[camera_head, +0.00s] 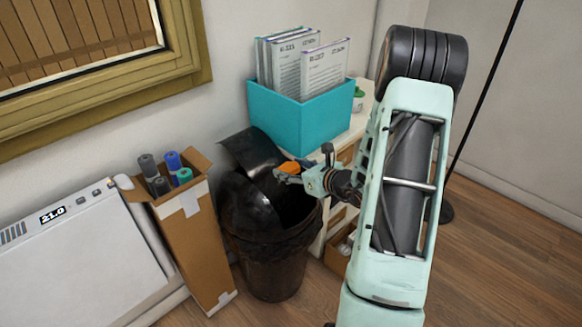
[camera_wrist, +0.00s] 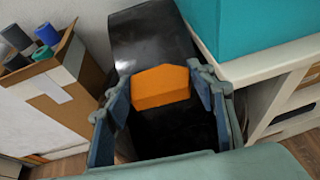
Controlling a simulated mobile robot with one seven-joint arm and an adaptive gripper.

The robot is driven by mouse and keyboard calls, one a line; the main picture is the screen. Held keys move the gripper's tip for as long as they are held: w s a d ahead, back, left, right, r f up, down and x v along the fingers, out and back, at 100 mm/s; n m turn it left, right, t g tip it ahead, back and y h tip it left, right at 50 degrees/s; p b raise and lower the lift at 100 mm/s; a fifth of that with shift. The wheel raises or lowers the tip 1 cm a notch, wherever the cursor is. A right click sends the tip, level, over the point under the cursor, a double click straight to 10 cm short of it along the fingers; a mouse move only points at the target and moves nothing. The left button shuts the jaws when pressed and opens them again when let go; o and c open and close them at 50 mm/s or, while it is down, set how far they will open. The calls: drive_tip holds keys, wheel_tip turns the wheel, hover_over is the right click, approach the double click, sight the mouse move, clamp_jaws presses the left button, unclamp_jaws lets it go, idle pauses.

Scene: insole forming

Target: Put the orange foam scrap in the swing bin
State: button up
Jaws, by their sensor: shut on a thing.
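The orange foam scrap (camera_head: 290,168) is held at the tips of my gripper (camera_head: 307,170), above the mouth of the black swing bin (camera_head: 272,262). In the wrist view, the scrap (camera_wrist: 160,86) sits between the two fingertips, with the bin's dark opening below it. My gripper (camera_wrist: 163,90) is shut on the scrap. The bin's lid (camera_wrist: 150,42) is tilted up behind the scrap. The inside of the bin is dark, and its bottom cannot be made out.
A cardboard box of rolls (camera_head: 190,245) stands left of the bin. A teal file box (camera_head: 300,118) with papers sits on a white shelf unit (camera_head: 353,128) at the bin's right. A white machine (camera_head: 70,260) with a display is at the far left. Wooden floor (camera_head: 490,250) lies open on the right.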

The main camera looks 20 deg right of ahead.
wheel_tip(320, 180, down, 16)
drive_tip(key=b, duration=1.1)
drive_tip(key=shift+r, duration=0.2)
drive_tip(key=o, duration=0.8)
drive_tip(key=shift+s, duration=0.1)
drive_tip(key=v, duration=1.2)
